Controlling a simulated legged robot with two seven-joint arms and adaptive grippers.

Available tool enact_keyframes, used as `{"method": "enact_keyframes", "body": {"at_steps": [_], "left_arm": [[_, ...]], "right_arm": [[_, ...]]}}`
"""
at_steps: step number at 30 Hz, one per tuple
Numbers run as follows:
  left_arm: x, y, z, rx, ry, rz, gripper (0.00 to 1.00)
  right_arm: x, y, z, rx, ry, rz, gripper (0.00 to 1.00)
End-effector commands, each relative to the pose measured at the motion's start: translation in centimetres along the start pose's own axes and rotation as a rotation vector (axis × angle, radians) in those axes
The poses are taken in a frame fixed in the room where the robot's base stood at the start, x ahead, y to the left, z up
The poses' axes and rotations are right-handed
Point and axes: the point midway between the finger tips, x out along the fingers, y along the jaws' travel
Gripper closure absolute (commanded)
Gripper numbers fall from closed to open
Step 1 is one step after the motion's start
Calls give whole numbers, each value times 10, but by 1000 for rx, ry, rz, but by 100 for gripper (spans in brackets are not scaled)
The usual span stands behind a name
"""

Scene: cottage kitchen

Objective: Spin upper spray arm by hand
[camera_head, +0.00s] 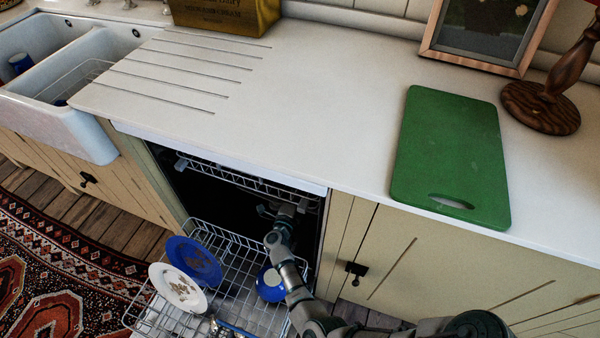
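The dishwasher (218,166) is open under the counter. Its upper rack (240,180) is inside near the top of the opening. My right arm comes in from the lower right, and its gripper (282,212) is inside the dark opening, just below the upper rack. The fingers are small and dark there, so I cannot tell whether they are open or shut. I cannot make out the upper spray arm; it is hidden by the rack, my gripper or the shadow. My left gripper is not in view.
The lower rack (231,252) is pulled out, holding a blue plate (194,260), a soiled white plate (178,288) and a blue-and-white bowl (270,284). Above is the counter (310,100) with a green cutting board (450,150). A double sink (60,75) is at left.

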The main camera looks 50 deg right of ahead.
Motion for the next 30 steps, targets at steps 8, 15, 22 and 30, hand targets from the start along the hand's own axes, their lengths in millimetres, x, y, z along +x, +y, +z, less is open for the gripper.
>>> {"method": "enact_keyframes", "body": {"at_steps": [8, 15, 22, 30], "left_arm": [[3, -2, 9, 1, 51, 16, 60], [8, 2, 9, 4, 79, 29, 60], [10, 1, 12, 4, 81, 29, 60], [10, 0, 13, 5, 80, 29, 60]], "right_arm": [[58, 4, -1, -5, 1, -2, 61], [84, 2, -1, -2, 0, -1, 61], [86, -1, 0, 1, -2, -1, 61], [85, -1, 0, 0, -2, -2, 100]]}}
